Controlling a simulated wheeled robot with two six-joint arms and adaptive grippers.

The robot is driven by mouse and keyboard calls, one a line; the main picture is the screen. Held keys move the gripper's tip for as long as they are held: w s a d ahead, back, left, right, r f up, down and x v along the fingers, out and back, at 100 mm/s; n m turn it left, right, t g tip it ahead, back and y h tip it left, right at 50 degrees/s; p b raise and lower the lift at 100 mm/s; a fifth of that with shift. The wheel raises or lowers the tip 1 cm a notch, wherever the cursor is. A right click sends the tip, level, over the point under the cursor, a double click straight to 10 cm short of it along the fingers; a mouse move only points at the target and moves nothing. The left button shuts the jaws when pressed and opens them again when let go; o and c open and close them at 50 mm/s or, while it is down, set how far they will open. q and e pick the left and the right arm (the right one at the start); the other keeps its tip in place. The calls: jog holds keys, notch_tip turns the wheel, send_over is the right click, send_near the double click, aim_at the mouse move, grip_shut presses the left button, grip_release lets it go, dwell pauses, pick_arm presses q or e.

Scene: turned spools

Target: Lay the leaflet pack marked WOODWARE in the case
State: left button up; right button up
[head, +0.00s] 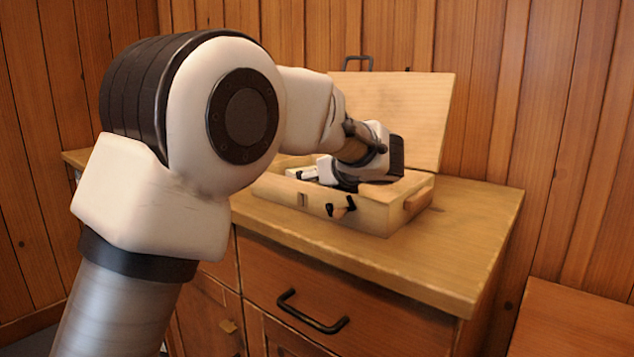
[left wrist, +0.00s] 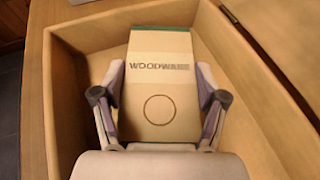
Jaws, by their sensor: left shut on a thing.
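The leaflet pack marked WOODWARE (left wrist: 158,100) is a tan block with a pale band, a dark green far end and a printed ring. My left gripper (left wrist: 160,70) is shut on its two long sides. In the left wrist view the pack lies within the walls of the open wooden case (left wrist: 55,100); I cannot tell whether it touches the floor. In the head view the case (head: 282,199) stands on the cabinet top, and my left gripper reaches over it. The pack is not clearly seen there. My right gripper is not in view.
The case's lid (head: 428,112) stands raised at the back. The wooden cabinet (head: 460,245) has bare top to the right of the case. Its drawer has a black handle (head: 312,312). A plank wall stands close behind. A lower wooden surface (head: 580,320) is at the lower right.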

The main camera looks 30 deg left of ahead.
pick_arm(q)
jog(key=o, duration=1)
jog(key=shift+s+d+r, duration=0.1)
jog(key=shift+d+r, duration=0.2)
jog(key=p+v, duration=0.4)
jog(key=v, duration=0.7)
jog(key=shift+a+r+p, duration=0.1)
jog(key=shift+p, duration=0.2)
jog(key=shift+s, duration=0.15)
